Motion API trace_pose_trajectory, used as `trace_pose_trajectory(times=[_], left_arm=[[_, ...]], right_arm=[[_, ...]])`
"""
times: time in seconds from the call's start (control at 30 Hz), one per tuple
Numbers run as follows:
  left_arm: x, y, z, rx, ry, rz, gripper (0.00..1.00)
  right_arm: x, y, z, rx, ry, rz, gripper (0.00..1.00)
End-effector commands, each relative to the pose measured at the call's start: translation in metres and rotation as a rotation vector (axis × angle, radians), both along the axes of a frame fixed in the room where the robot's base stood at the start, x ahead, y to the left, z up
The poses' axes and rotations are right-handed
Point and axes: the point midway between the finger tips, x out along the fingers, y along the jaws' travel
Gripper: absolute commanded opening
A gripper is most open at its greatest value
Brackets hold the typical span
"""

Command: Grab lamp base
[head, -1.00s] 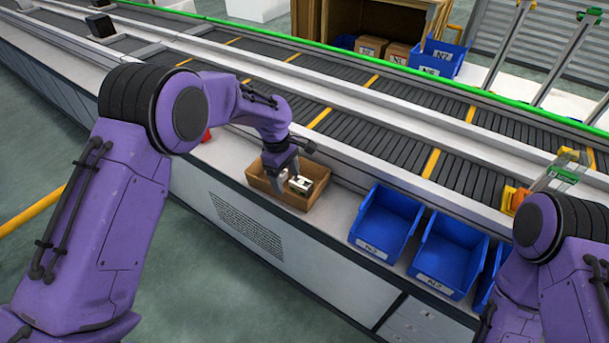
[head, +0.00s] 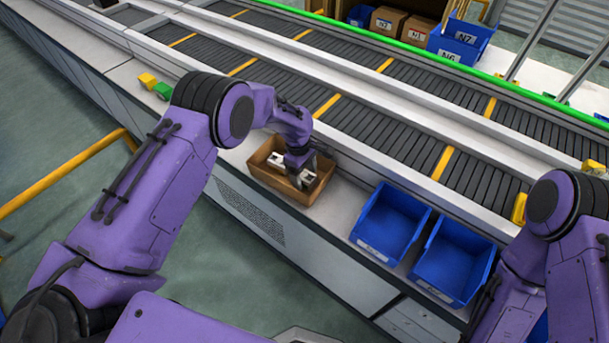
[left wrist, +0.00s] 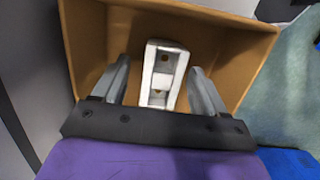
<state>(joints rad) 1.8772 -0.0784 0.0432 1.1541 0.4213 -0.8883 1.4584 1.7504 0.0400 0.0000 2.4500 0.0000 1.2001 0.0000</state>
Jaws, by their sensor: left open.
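The lamp base, a whitish block with a recessed middle and holes, lies in a brown cardboard box (head: 262,173). It shows in the left wrist view (left wrist: 153,98) between my two fingers, with small gaps on both sides. In the head view, pale parts (head: 277,160) show beside my gripper, which hides the rest. My left gripper (left wrist: 159,66) is open and reaches down into the box, with one finger on each side of the lamp base. In the head view it points downward over the box (head: 299,170). My right arm shows at the right edge, but its gripper is not visible.
The box stands on a pale ledge beside a grey roller conveyor (head: 380,119). Blue bins (head: 392,226) stand to its right. Yellow (head: 147,80) and green (head: 163,91) blocks lie on the ledge at the left. Cartons (head: 387,21) and more blue bins (head: 460,42) are at the back.

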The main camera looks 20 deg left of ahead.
Motion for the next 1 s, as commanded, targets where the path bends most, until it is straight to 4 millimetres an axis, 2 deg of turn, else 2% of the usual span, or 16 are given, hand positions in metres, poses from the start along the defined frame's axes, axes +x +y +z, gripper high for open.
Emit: trace_pose_trajectory(times=[0.1,0.27,0.43,0.47,0.83,0.93,1.0], left_arm=[[0.000,-0.001,-0.007,0.000,0.000,-0.001,0.72],[0.000,-0.001,-0.008,0.000,-0.001,-0.001,0.72],[0.000,-0.001,-0.007,0.000,-0.001,0.000,0.20],[0.000,-0.001,-0.007,0.000,0.000,0.000,0.16],[0.000,-0.001,-0.001,-0.001,-0.002,0.000,0.16],[0.001,-0.001,0.013,0.000,-0.004,0.000,0.16],[-0.002,0.000,0.029,0.000,-0.004,0.000,0.16]], right_arm=[[0.000,0.000,0.002,0.000,0.000,0.000,0.35],[0.000,0.000,0.001,0.000,0.000,0.000,0.35],[0.000,0.000,0.001,0.000,0.000,0.000,0.35],[0.000,0.000,0.001,0.000,0.000,0.000,0.35],[0.000,0.000,0.000,0.000,0.000,0.000,0.35],[0.000,0.000,-0.003,0.000,0.000,0.000,0.35],[0.000,0.000,-0.005,0.000,0.000,0.000,0.35]])
